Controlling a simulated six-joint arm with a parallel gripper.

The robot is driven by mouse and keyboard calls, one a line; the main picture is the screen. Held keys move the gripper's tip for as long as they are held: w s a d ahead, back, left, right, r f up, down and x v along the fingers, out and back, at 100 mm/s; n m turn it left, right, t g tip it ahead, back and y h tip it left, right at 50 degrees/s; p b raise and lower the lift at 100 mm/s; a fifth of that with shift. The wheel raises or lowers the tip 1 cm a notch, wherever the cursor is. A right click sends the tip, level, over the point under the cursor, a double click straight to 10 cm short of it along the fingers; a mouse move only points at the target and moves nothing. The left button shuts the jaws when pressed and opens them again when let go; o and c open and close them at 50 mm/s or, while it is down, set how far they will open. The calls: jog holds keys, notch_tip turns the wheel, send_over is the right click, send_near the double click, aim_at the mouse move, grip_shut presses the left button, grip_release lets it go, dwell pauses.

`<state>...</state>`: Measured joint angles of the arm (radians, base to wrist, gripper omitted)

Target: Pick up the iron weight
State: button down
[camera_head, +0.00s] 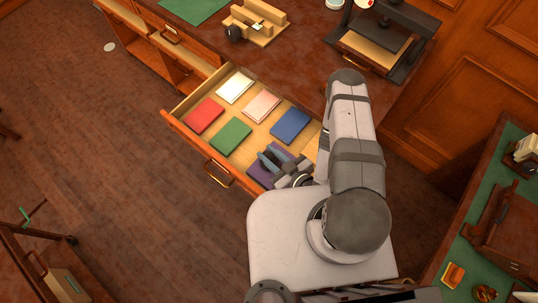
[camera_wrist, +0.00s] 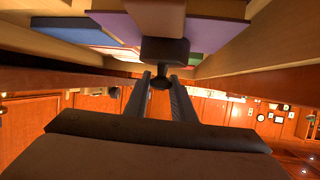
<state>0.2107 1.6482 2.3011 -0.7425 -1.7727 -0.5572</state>
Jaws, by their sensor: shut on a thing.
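My gripper (camera_head: 273,159) is down in the open drawer, over the purple booklet (camera_head: 257,172). In the wrist view its two dark fingers (camera_wrist: 161,84) are shut on a dark, knob-like part. I take this to be the iron weight (camera_wrist: 165,51), a dark block with a rounded knob. In the head view the fingers and wrist mostly hide it. I cannot tell whether the weight touches the booklet or is lifted off it.
The drawer (camera_head: 190,137) also holds red (camera_head: 204,116), white (camera_head: 234,87), pink (camera_head: 262,106), green (camera_head: 231,135) and blue (camera_head: 290,125) booklets. Its wooden walls stand close around my gripper. A wooden device (camera_head: 263,22) and a press (camera_head: 385,45) stand on the desk.

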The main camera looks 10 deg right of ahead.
aim_at(269, 154)
jog(key=shift+r+p, duration=4.5)
jog(key=shift+r, duration=0.55)
